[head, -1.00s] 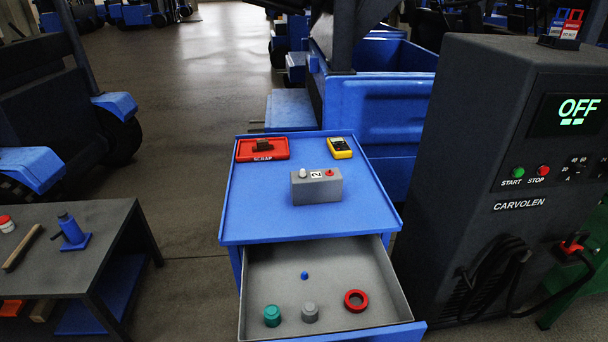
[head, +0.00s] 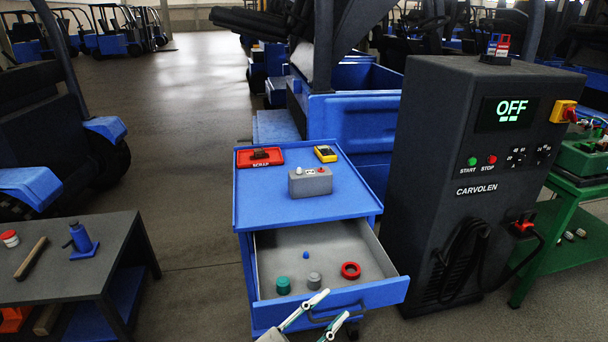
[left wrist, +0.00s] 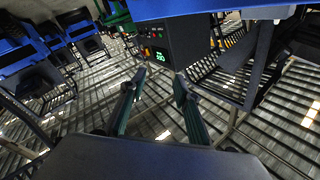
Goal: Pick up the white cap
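A small white cap (head: 299,171) sits on the left part of the top of a grey block (head: 311,184), which stands on the blue cart top (head: 286,210). A small red cap (head: 322,170) is at the right on the same block. My left gripper (head: 335,304) is at the front of the cart, low by the open drawer's front and well short of the block. Its two fingers are apart with nothing between them. They also show apart in the left wrist view (left wrist: 155,86), where no cap can be seen. My right gripper is not in view.
The open drawer (head: 279,239) holds a green cap (head: 283,285), a grey cap (head: 315,280), a red ring (head: 351,271) and a small blue piece (head: 306,255). A red scrap tray (head: 244,159) and a yellow meter (head: 326,154) lie behind the block. A dark charger cabinet (head: 430,170) stands at right.

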